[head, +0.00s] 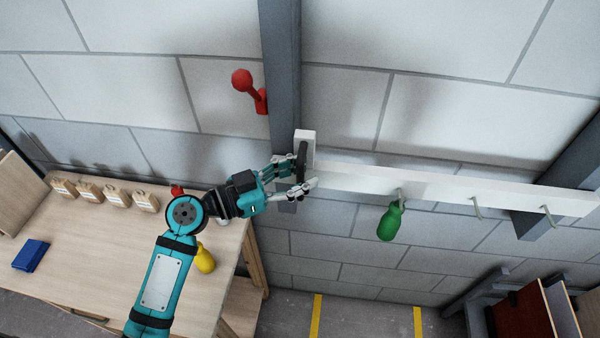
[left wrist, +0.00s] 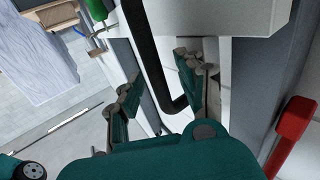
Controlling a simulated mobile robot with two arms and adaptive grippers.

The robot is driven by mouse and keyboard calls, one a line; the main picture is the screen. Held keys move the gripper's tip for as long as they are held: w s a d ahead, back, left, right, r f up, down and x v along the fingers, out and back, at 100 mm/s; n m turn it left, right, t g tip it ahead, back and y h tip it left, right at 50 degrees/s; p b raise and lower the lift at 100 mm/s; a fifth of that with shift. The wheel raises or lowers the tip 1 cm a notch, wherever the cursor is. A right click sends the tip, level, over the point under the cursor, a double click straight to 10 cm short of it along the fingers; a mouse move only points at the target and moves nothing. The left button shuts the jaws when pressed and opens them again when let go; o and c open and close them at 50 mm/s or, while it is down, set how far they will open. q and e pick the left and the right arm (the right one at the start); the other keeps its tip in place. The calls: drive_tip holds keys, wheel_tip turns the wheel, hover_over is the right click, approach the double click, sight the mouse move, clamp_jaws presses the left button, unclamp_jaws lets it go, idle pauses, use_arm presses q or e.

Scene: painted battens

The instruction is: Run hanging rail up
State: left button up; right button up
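The white hanging rail (head: 450,190) runs level across the right half of the head view, in front of grey wall posts. Metal hooks hang under it, and a green bottle-shaped thing (head: 391,222) hangs from one. A black handle (head: 302,158) is at the rail's left end; it also shows in the left wrist view (left wrist: 148,50). My left gripper (head: 303,175) is at this handle. In the left wrist view its fingers (left wrist: 160,92) are apart, one on each side of the black bar, with gaps showing. My right gripper is in neither view.
A red lever (head: 250,90) sticks out beside the post, above left of the handle. A wooden bench (head: 110,250) at left bears wooden blocks (head: 104,195), a blue box (head: 30,255) and a yellow thing (head: 205,260). The floor under the rail is clear.

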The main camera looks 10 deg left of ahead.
use_arm(q)
clamp_jaws()
idle(0.3)
drive_tip(key=shift+w+d, duration=0.15)
drive_tip(key=shift+d, duration=0.05)
idle(0.3)
